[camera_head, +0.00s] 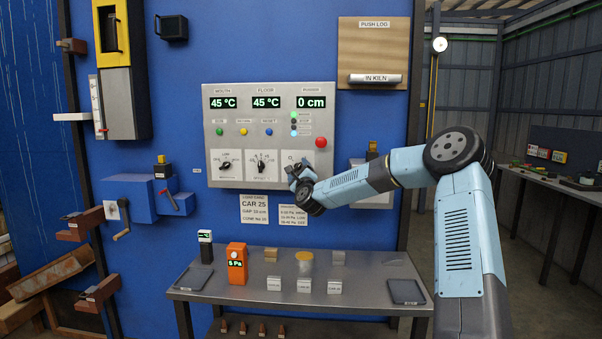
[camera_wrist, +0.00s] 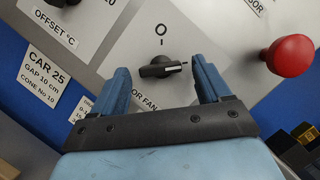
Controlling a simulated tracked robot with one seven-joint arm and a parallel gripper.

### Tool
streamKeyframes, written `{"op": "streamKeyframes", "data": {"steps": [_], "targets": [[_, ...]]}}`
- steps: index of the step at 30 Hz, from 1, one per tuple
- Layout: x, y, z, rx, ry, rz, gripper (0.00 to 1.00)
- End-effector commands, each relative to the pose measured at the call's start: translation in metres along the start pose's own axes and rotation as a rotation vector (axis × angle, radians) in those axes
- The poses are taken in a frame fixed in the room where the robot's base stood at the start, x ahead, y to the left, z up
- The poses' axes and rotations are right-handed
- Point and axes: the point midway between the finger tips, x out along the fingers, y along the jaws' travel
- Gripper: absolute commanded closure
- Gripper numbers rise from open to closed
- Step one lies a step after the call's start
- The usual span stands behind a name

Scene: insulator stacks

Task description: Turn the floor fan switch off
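The floor fan switch is a black rotary knob (camera_wrist: 158,67) on a light plate of the control panel, centred in the wrist view. Its white pointer mark faces right, away from the "O" printed above it. Part of the label below, ending in "OR FAN", is hidden by my gripper. My gripper (camera_wrist: 161,66) is open, one finger on each side of the knob in the picture. I cannot tell whether the fingertips reach around it or touch it. In the head view my gripper (camera_head: 298,170) is at the panel's lower right and hides most of this switch.
A red push button (camera_wrist: 288,56) sticks out right of my gripper. The control panel (camera_head: 215,135) has two other dials to the left. A small grey box (camera_head: 375,190) is right of my wrist. A table (camera_head: 330,310) with an orange meter (camera_head: 237,263) stands below.

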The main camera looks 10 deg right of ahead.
Motion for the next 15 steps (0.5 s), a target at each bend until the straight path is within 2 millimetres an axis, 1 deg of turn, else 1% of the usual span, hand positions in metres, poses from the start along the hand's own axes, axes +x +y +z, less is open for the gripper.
{"op": "streamKeyframes", "data": {"steps": [1, 2, 15], "targets": [[-0.0001, 0.0, 0.0, 0.0, 0.0, 0.0, 0.27], [-0.0001, 0.0, 0.0, 0.0, 0.0, 0.0, 0.3], [-0.0003, 0.0004, 0.0002, 0.0, 0.0, 0.0, 0.72]]}}
